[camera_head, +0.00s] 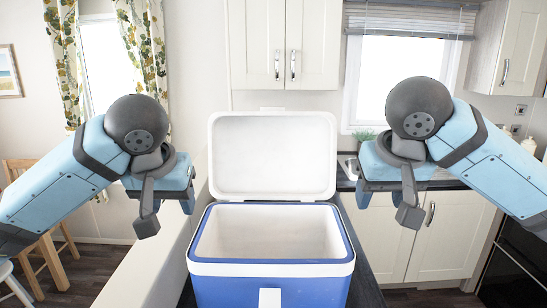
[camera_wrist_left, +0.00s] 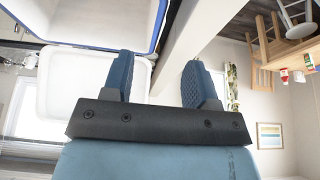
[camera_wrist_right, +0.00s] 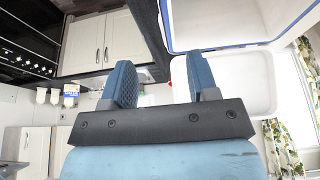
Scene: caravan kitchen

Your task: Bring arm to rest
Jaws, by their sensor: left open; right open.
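My left gripper (camera_head: 172,192) hangs in the air left of the open cooler in the head view. In the left wrist view its two blue fingers (camera_wrist_left: 160,75) are apart with nothing between them. My right gripper (camera_head: 382,192) is held up right of the cooler, at about the same height. In the right wrist view its fingers (camera_wrist_right: 164,78) are also apart and empty. Both arms are raised, nearly mirroring each other. Neither gripper appears to touch anything.
The blue and white cooler (camera_head: 270,270) stands centre front with its white lid (camera_head: 272,155) upright. Its visible inside is empty. Cabinets (camera_head: 432,240) and a counter lie behind right. A wooden chair (camera_head: 50,262) stands at the left. A small plant (camera_head: 363,136) is by the window.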

